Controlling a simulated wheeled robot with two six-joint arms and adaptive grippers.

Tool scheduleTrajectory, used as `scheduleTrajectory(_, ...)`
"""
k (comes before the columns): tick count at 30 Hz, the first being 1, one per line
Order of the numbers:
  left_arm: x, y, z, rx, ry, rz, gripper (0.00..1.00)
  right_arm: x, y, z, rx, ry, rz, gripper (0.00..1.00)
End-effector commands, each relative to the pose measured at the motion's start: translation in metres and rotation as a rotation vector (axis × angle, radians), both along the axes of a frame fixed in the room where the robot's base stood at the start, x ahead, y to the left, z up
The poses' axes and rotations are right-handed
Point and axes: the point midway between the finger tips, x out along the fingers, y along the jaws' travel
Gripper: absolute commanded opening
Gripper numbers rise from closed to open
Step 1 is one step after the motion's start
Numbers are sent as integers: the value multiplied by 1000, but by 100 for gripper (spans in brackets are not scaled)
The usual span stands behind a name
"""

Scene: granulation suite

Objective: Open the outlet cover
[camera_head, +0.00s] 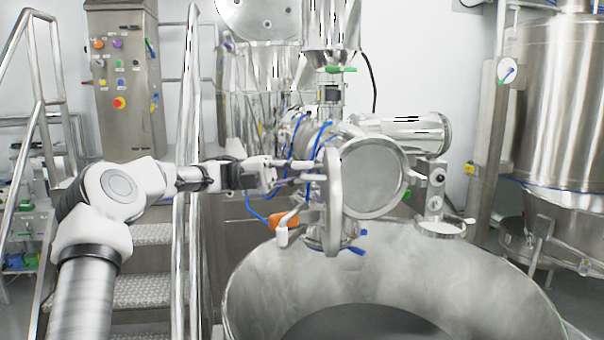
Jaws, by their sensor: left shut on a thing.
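The outlet cover (334,205) is a metal disc seen nearly edge-on in the middle of the view. It stands out at an angle from the round outlet face (373,178), just left of and in front of it. My left gripper (312,171) reaches in from the left and is shut at the cover's left side. Its fingertips overlap the fittings there, so the exact part gripped is hard to make out. A clamp handle with a white knob (282,236) sits below the gripper, beside the cover. My right gripper is out of view.
A large open steel bowl (250,285) stands below the outlet. Blue hoses (262,213) and an orange part (291,220) lie close to my left gripper. Steel handrails (187,120) and steps stand at left. A control box (125,80) is behind.

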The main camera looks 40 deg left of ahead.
Motion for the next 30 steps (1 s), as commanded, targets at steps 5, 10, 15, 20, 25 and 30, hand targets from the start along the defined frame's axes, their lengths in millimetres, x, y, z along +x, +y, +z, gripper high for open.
scheduleTrajectory(5, 0, 1, 3, -4, -5, 5, 19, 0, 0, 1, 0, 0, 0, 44)
scheduleTrajectory(10, 0, 1, 3, -2, -3, 4, 38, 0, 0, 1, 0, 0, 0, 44)
scheduleTrajectory(15, 0, 1, 2, -2, -2, 3, 38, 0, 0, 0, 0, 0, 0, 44)
scheduleTrajectory(20, -3, 14, -1, -3, -2, 4, 38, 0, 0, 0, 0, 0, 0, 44)
scheduleTrajectory(25, -14, 53, -9, -2, -3, 8, 38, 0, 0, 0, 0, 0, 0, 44)
scheduleTrajectory(30, -26, 95, -17, 1, -1, 8, 38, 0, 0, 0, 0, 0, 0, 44)
